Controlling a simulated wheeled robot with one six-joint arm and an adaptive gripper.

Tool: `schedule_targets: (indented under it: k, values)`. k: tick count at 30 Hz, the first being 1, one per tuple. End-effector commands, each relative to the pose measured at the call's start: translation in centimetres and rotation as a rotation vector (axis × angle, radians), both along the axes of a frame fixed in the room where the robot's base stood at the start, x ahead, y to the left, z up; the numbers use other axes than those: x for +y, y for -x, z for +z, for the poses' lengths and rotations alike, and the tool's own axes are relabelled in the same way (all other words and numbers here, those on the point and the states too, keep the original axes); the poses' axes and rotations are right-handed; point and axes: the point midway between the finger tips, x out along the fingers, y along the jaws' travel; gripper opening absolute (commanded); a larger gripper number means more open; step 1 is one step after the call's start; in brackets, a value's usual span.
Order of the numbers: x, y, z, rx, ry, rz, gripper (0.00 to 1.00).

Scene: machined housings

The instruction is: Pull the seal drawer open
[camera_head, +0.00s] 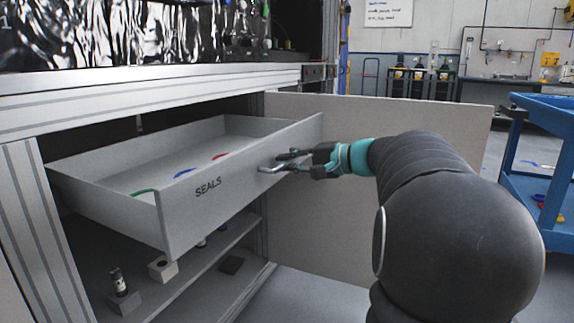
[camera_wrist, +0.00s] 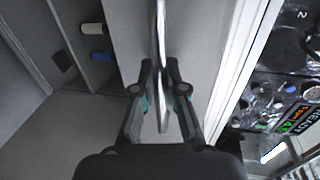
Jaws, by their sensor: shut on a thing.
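The seal drawer (camera_head: 240,178) is a light grey box with "SEALS" lettered on its front, and it stands out from the cabinet, open. Green, blue and red seals lie inside it. Its metal bar handle (camera_head: 268,169) sits on the front panel, right of the lettering. My gripper (camera_head: 285,163) is at the handle, shut on it. In the wrist view, the handle (camera_wrist: 161,40) runs between the two fingers of my gripper (camera_wrist: 160,75). The drawer front also shows there as a pale panel (camera_wrist: 200,40).
A shelf (camera_head: 205,262) below the drawer holds small blocks and parts. A large pale panel (camera_head: 330,230) stands behind my arm. A blue cart (camera_head: 540,190) is at the right. The worktop edge (camera_head: 150,95) runs above the drawer.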

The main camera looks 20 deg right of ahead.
Motion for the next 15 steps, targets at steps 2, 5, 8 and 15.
schedule_targets:
  k: [2,5,8,15]
  values:
    - [-0.37,-0.04,-0.01,0.000,0.000,0.000,0.00]
    - [-0.67,-0.02,-0.01,0.000,0.000,-0.002,0.00]
    - [-0.87,0.04,-0.01,0.000,0.000,-0.003,0.00]
    - [-1.15,0.16,-0.02,0.000,0.000,-0.007,0.00]
